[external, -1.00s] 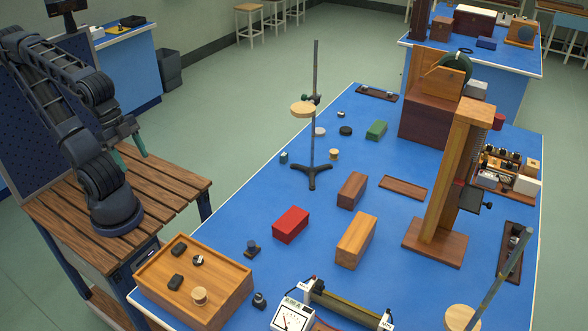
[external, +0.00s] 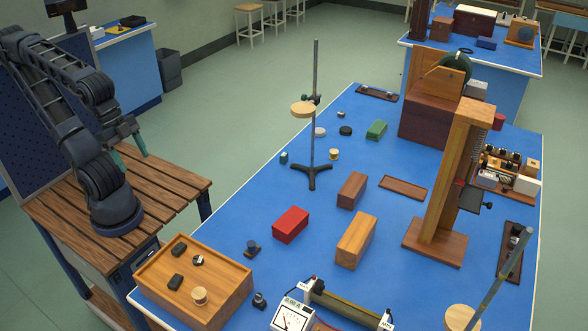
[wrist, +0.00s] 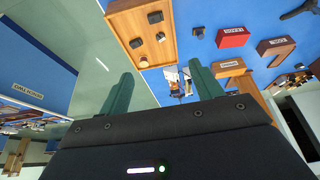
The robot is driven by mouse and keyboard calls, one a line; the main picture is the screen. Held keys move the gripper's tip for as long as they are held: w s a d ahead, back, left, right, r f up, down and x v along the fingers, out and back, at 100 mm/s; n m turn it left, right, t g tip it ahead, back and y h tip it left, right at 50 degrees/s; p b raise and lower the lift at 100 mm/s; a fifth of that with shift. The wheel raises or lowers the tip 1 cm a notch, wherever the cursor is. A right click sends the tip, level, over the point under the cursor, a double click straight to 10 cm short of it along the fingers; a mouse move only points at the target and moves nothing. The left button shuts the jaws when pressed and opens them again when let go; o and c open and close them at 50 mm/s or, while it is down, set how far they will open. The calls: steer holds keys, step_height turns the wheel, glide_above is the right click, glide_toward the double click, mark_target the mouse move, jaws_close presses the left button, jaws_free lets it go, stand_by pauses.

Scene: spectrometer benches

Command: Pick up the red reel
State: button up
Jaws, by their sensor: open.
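My gripper (external: 131,152) is open and empty, raised above the slatted wooden stand at the left. In the wrist view its two green fingers (wrist: 161,70) are spread apart with nothing between them. A small red round piece (external: 498,121) is at the right, beside the tall wooden upright on the blue bench. It may be the red reel, but it is too small to be sure. It is far from my gripper. A red rectangular block (external: 290,225) lies on the bench; it also shows in the wrist view (wrist: 233,37). It is a block, not a reel.
A wooden tray (external: 238,288) with several small pieces is at the bench's near left corner. A retort stand (external: 312,178), wooden blocks (external: 355,240), a tall wooden upright (external: 447,190) and a meter (external: 293,315) stand on the blue bench. Bare bench surrounds the red block.

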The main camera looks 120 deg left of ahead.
steer(key=m+g+h, duration=0.3)
steer(key=m+h, duration=0.1)
steer(key=m, duration=0.9)
glide_above(199, 292)
steer(key=s+a, duration=0.1)
steer(key=a, duration=0.3)
step_height(199, 292, down, 21)
steer(key=shift+d+x, duration=0.15)
steer(key=shift+x, duration=2.45)
steer(key=shift+d+x, duration=0.15)
steer(key=shift+x, duration=2.45)
steer(key=shift+s+r, duration=0.1)
steer(key=shift+s, duration=0.05)
steer(key=c, duration=1.1)
